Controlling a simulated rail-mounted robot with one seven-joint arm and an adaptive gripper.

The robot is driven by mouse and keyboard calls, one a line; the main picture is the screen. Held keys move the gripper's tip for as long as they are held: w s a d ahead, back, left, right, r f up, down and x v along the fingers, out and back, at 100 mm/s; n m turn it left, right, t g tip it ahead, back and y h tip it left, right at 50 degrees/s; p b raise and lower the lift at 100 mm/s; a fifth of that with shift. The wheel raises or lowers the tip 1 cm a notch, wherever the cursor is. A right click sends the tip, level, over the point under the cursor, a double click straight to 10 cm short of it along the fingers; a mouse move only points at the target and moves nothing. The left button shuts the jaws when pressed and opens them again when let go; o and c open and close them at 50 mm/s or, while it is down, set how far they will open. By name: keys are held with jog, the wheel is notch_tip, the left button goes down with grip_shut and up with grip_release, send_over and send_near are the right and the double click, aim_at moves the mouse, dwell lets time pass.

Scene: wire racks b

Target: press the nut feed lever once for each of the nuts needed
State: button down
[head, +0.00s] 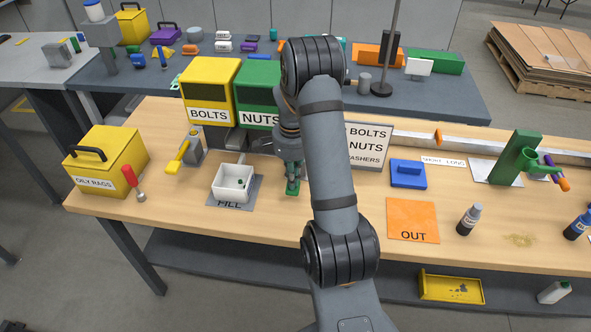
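The green NUTS dispenser (259,88) stands on the bench beside the yellow BOLTS dispenser (208,88). My gripper (292,178) points down just in front and to the right of the NUTS dispenser. A green piece (291,191), apparently the nut feed lever's end, shows at its fingertips; whether they touch it is unclear, as is whether the fingers are open.
The yellow bolt lever (178,156) stands left of the box. A yellow OILY RAGS bin (107,160) and a red-handled tool (132,180) are at the left. An orange OUT mat (412,220), a blue block (408,174) and a green fixture (516,158) are at the right.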

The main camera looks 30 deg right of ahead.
dwell(0.4)
jog(key=shift+r+p, duration=1)
jog(key=shift+r, duration=0.6)
jog(key=shift+f, duration=0.1)
